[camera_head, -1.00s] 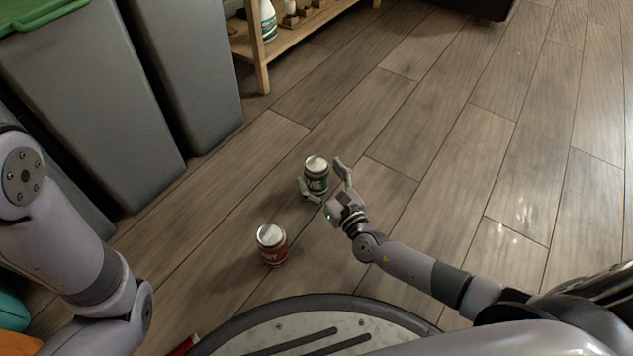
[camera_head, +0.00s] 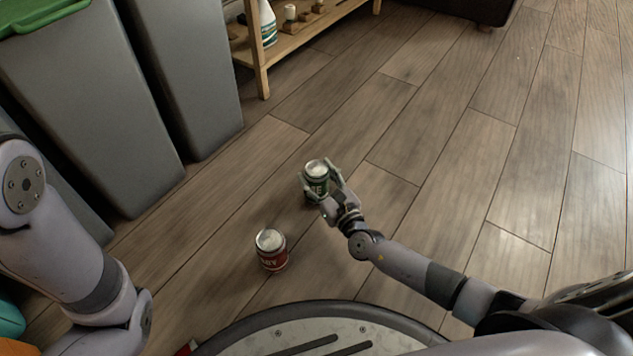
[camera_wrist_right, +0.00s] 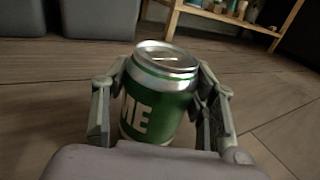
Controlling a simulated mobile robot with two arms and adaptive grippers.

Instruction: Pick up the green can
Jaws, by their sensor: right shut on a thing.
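The green can (camera_head: 317,173) stands upright on the wooden floor, a little right of the red can (camera_head: 270,249) and farther away. My right gripper (camera_head: 320,186) is shut on the green can, with one finger on each side. In the right wrist view the green can (camera_wrist_right: 158,100) shows its silver lid and white letters between the two fingers (camera_wrist_right: 160,112). Its base is partly hidden behind the gripper's body. The red can stands upright on the floor near my base. My left arm shows at the left, but its gripper is out of view.
Grey bins (camera_head: 85,100) stand at the left, one with a green lid (camera_head: 38,14). A wooden shelf (camera_head: 300,42) with a white bottle (camera_head: 266,24) is at the back. The floor (camera_head: 480,130) to the right is clear.

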